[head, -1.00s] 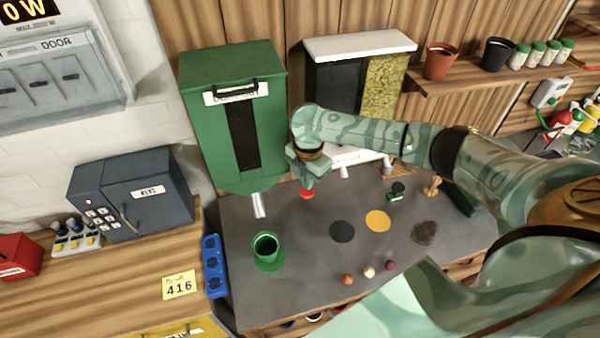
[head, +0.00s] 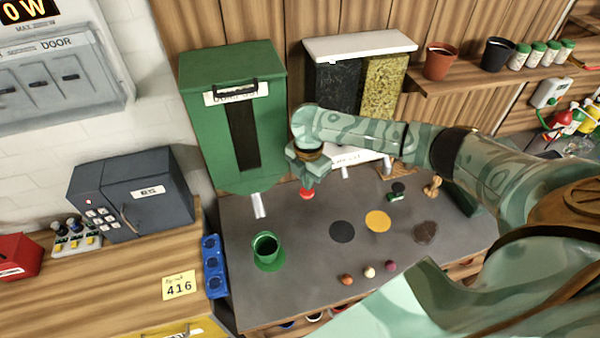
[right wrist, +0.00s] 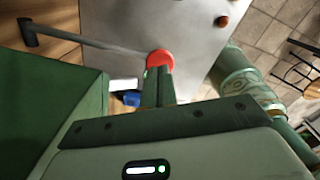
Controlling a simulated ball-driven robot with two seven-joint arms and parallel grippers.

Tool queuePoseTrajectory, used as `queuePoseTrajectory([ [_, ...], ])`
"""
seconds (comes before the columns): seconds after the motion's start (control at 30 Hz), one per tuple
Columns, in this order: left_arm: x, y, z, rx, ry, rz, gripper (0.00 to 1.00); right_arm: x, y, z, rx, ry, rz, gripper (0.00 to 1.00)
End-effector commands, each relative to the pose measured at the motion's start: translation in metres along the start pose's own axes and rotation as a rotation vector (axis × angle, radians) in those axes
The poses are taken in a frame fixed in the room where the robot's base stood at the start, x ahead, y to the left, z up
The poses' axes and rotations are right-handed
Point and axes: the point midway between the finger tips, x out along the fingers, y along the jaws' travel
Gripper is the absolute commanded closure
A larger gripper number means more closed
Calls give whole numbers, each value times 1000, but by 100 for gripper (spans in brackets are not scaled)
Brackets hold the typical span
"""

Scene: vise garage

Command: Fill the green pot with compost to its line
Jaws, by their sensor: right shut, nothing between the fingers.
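The green pot (head: 265,247) stands upright on a green disc on the grey worktop. Its inside is dark, and I cannot make out its line or any fill. Behind it the green compost dispenser (head: 266,130) has a dark window and a pale chute (head: 259,206) pointing down toward the pot. My right gripper (head: 307,184) is shut and empty, pointing down right above a red knob (head: 307,195). In the right wrist view the red knob (right wrist: 160,59) is at the fingertips, with a grey bar (right wrist: 95,42) running toward it. My left gripper is out of view.
A second dispenser (head: 335,88) with dark and yellowish panels stands right of the green one. A blue holder (head: 214,265) lies left of the pot. Black (head: 342,232) and yellow (head: 378,221) discs and several small balls are on the worktop. My right arm crosses above its right side.

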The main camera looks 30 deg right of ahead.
Motion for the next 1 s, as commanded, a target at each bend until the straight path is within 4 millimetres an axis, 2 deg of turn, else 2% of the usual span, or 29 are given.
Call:
queuePoseTrajectory([
  [0.37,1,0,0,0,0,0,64,1,0,0,0,0,0,100],
  [1.0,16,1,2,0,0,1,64,33,0,0,1,-1,0,100],
])
